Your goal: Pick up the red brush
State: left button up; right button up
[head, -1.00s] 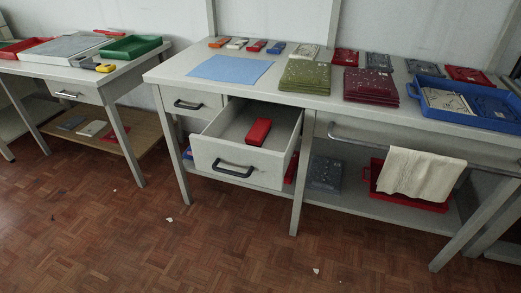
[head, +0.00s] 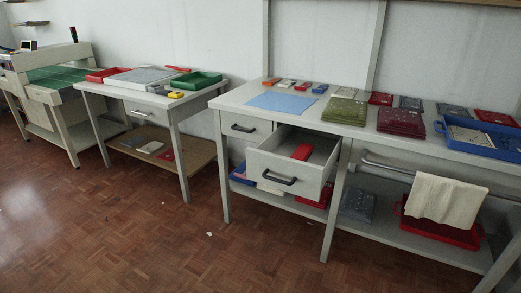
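A small red block-shaped thing (head: 302,152) lies in the open drawer (head: 285,175) of the middle table; it may be the red brush, but I cannot make out bristles. Another small red piece (head: 303,86) sits in a row at the back of the tabletop, beside a blue (head: 320,88), a white (head: 286,83) and an orange one (head: 270,81). Which of the two red things is the brush I cannot tell for sure. Neither of my grippers is in view.
The drawer juts out from the table (head: 235,97). A cloth (head: 446,200) hangs on the front rail at right. A second table (head: 95,88) stands left, with a green tray (head: 195,80). The wooden floor (head: 130,240) in front is clear apart from small scraps.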

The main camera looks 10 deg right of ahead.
aim_at(304, 151)
jog(key=u, duration=0.45)
jog(key=i, duration=0.85)
